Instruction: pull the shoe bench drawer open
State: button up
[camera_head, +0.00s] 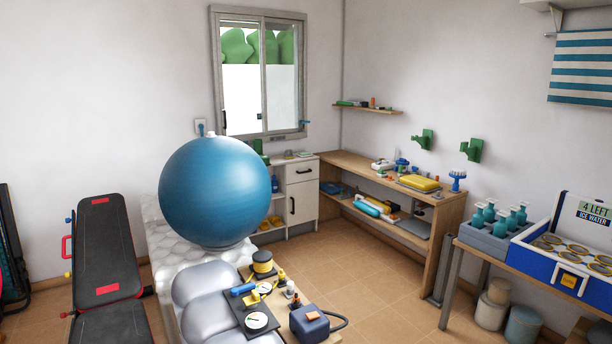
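Below the drawer is a closed door with a dark vertical handle. Open shelves on its left side hold small yellow and blue things. The big blue ball hides part of its left side. My gripper is not in view.
A blue ball (216,190) sits on a white quilted block. A padded silver surface with tools (255,310) fills the front. A black weight bench (107,260) stands left. A wooden shelf table (447,215) lines the right wall. Tiled floor (355,265) between is clear.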

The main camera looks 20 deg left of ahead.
aim_at(298, 169)
jog(key=u, duration=0.2)
jog(key=i, duration=3.15)
jog(key=u, duration=0.6)
jog(key=i, duration=1.9)
jog(key=u, duration=0.75)
jog(key=i, duration=2)
jog(key=u, duration=0.35)
